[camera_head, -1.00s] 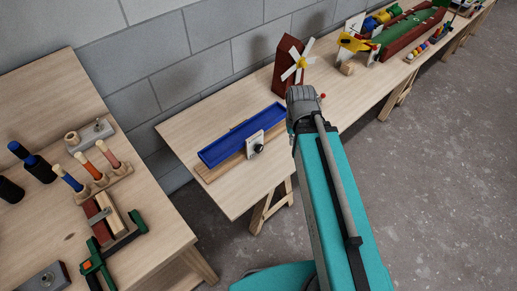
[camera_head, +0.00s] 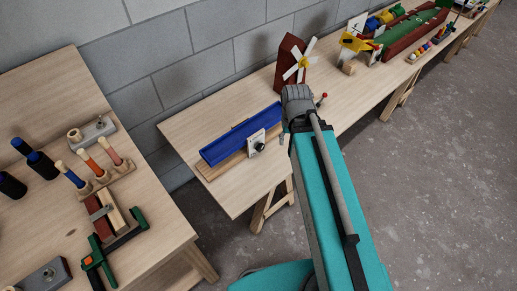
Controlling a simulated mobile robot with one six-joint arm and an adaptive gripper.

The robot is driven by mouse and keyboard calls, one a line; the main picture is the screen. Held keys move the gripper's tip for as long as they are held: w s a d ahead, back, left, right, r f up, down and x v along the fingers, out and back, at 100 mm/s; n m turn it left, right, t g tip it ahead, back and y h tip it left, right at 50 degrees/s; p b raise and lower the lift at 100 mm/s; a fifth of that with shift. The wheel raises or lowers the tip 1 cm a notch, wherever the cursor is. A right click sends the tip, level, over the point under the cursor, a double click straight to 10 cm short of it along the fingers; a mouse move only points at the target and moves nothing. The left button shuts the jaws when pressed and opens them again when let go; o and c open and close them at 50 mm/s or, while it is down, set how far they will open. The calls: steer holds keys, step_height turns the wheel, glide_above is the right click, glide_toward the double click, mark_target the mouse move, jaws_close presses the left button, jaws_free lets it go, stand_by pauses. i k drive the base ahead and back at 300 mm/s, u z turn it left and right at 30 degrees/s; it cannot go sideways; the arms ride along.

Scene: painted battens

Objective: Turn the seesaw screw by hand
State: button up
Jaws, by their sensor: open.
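The seesaw is a long blue trough (camera_head: 241,134) on a wooden base (camera_head: 226,166), on the bench at the middle. A white plate (camera_head: 251,144) on its front carries a dark round screw knob (camera_head: 259,147). The trough slopes along its length in the picture and looks tipped toward the front. My teal arm reaches up to the right of the seesaw. Only a small grey sliver of my gripper (camera_head: 284,138) shows at the arm's left edge, apart from the knob and to its right. The rest of it is hidden behind my arm.
A dark red windmill (camera_head: 289,62) stands behind my wrist, with a small red knob (camera_head: 322,97) near it. A nearer bench (camera_head: 150,210) at left holds pegs and a green clamp (camera_head: 110,250). Bare bench lies in front of the seesaw.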

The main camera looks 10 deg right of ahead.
mark_target(260, 146)
steer(key=u, duration=0.2)
steer(key=k, duration=1.55)
steer(key=z, duration=0.8)
steer(key=i, duration=1)
steer(key=u, duration=0.05)
